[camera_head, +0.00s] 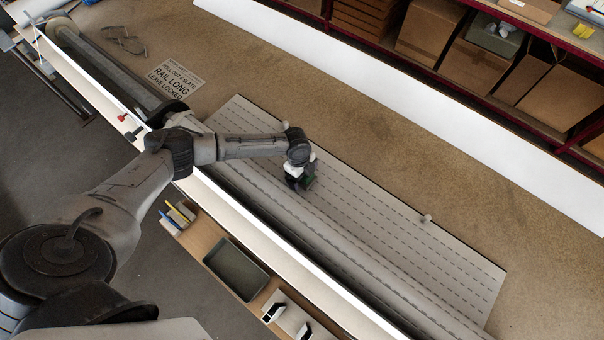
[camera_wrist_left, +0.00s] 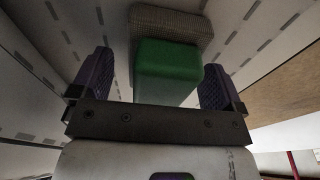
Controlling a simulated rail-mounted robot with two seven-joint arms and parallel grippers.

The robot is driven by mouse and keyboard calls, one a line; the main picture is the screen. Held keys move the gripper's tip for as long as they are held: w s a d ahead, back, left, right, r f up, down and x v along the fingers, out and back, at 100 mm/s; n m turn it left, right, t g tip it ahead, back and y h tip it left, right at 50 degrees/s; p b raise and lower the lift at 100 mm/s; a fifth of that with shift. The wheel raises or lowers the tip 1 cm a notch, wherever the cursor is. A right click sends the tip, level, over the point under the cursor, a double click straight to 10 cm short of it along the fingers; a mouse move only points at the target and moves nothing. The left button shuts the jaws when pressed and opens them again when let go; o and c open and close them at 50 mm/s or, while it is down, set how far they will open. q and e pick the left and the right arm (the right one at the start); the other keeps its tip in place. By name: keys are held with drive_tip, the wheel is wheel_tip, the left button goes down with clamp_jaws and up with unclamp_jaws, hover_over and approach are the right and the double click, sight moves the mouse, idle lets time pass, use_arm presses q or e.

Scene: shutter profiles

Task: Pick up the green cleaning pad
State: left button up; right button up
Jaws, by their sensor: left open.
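The green cleaning pad (camera_wrist_left: 168,72) shows in the left wrist view as a green block with a grey-brown textured layer on its far side. It lies between the two fingers of my left gripper (camera_wrist_left: 158,80), which are open with a gap visible on each side of the pad. In the head view my left gripper (camera_head: 301,182) is low over the slatted grey sheet, and a small dark green part of the pad (camera_head: 309,182) shows beside it. Most of the pad is hidden there by the gripper. My right gripper is not in view.
The slatted sheet (camera_head: 400,235) lies on the brown bench beside a long roll (camera_head: 330,243). A sign (camera_head: 173,81) lies at the back left. An empty grey tray (camera_head: 236,268) is at the front. Boxes fill shelves at the upper right.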

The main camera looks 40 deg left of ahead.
use_arm(q)
drive_tip(key=shift+c, duration=0.2)
drive_tip(key=c, duration=1)
